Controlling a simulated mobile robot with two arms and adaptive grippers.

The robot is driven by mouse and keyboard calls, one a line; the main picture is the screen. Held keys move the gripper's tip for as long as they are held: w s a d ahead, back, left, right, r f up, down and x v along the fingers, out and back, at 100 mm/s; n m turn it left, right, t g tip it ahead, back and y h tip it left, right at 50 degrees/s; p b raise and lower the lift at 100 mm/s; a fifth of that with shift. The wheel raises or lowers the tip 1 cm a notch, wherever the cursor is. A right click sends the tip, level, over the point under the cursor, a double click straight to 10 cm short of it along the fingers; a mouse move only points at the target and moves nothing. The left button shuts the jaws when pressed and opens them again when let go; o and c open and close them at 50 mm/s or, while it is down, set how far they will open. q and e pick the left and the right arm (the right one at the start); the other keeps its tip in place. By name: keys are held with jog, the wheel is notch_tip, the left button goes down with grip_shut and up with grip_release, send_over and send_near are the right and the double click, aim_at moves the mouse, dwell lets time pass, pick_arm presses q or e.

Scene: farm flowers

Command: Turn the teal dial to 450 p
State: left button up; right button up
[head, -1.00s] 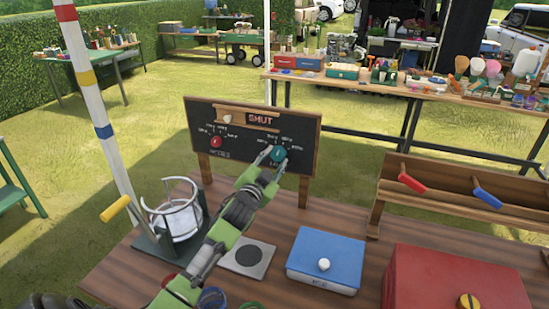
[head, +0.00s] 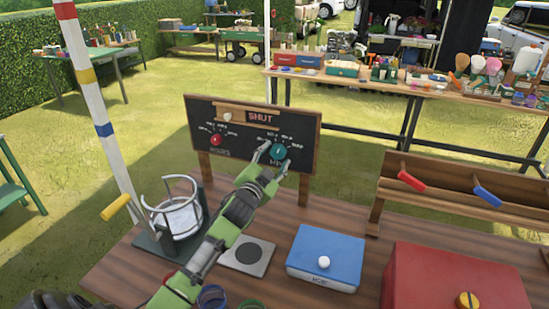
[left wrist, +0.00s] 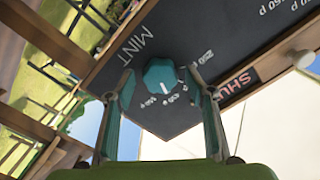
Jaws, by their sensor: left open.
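The teal dial (head: 278,151) is on the right half of a black board (head: 235,140), and the word MINT shows beside it in the left wrist view. There the dial (left wrist: 160,74) has a white pointer line at its lower edge, facing small price labels that are hard to read. My left gripper (head: 272,160) is open at the dial. In the left wrist view its fingers (left wrist: 162,112) stand on either side below the dial, with gaps between them and it. My right gripper is not in view.
A red dial (head: 216,140) and a SHUT sign (head: 261,117) are on the same board. A blue box (head: 327,258), a red box (head: 450,275) and a round wire holder (head: 182,218) stand on the wooden table. A striped pole (head: 103,130) rises at the left.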

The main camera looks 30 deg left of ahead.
pick_arm(q)
jog(key=v, duration=1.2)
dwell(0.3)
